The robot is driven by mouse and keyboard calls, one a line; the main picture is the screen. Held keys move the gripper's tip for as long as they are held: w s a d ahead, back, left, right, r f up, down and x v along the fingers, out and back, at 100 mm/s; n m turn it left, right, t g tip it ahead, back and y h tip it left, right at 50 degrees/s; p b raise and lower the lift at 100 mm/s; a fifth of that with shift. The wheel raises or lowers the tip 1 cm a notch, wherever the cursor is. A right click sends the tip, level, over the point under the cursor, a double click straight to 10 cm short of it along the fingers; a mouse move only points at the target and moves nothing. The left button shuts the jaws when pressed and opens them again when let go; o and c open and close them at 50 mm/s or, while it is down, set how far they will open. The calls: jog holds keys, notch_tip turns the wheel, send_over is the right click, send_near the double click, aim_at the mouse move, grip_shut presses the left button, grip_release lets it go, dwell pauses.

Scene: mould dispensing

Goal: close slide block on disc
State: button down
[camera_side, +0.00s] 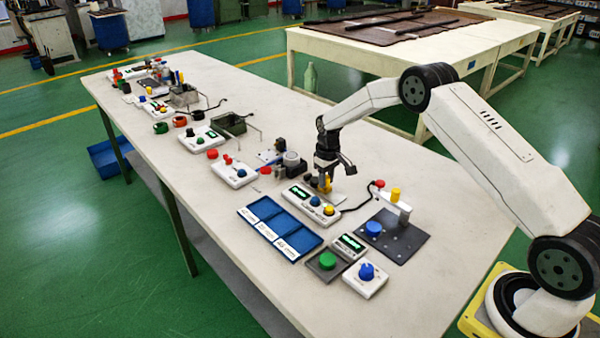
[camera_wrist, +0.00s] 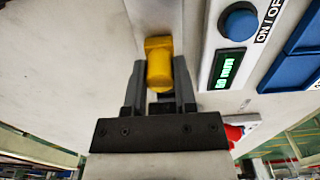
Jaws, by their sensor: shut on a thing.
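My gripper (camera_side: 324,180) is low over the table, just behind a white control box. In the wrist view its two dark fingers (camera_wrist: 160,75) are shut on a yellow knob (camera_wrist: 159,58), one finger on each side. The yellow shows in the side view (camera_side: 327,185) between the fingertips. A grey strip (camera_wrist: 155,18) lies beyond the knob; it may be part of the slide block, but I cannot tell. The disc cannot be made out for certain, as the gripper hides what is beneath it.
The white control box (camera_side: 300,203) with a green display stands close to the gripper. A blue tray (camera_side: 278,230) lies in front. A dark plate (camera_side: 405,243) with a blue button and a yellow-topped stand is to the right. A round grey part (camera_side: 292,162) stands left.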

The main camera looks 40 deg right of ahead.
jog(key=shift+w, duration=0.6)
jog(key=shift+c, duration=2)
grip_release()
jog(key=shift+r, duration=3.95)
